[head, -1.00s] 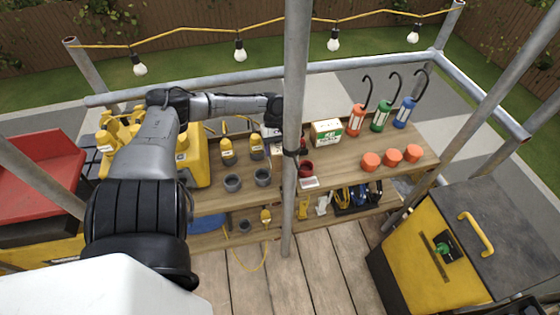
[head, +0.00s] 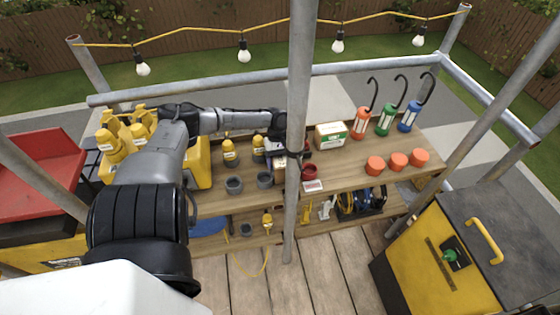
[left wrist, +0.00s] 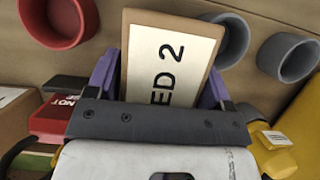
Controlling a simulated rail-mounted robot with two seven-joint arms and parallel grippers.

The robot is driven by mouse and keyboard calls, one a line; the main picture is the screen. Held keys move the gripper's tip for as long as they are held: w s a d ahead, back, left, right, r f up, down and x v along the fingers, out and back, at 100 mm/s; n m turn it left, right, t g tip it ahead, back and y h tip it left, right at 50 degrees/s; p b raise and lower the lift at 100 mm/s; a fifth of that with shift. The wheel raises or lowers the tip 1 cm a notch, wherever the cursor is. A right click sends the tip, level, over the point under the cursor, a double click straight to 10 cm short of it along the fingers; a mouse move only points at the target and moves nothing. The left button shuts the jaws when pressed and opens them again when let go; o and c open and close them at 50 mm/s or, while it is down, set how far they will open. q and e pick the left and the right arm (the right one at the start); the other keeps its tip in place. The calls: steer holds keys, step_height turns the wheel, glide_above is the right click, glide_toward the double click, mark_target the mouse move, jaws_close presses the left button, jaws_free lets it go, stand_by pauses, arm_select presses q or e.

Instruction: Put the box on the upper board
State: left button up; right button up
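The box (left wrist: 172,55) is tan with a cream label reading "ED 2", the rest covered by the gripper body. My left gripper (left wrist: 163,82) has its two purple fingers along both sides of the box, with no clear gap. In the head view the left gripper (head: 279,146) is over the upper board (head: 335,178), between the grey cups and the red cup, partly hidden by a pole. Whether the box touches the board is not clear. The lower board (head: 262,219) runs below. My right gripper is not in view.
An upright pole (head: 296,110) stands right beside the left gripper. Grey cups (head: 234,185) and a red cup (head: 309,171) flank it. Yellow bottles (head: 230,152) stand to the left, and a white-and-green carton (head: 331,135) to the right. Orange cups (head: 398,160) stand farther right.

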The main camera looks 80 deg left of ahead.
arm_select(q)
steer(key=o, duration=0.3)
steer(key=p+v, duration=0.3)
steer(key=v, duration=0.7)
steer(key=shift+a+r, duration=0.1)
steer(key=shift+o, duration=0.4)
steer(key=shift+v, duration=0.9)
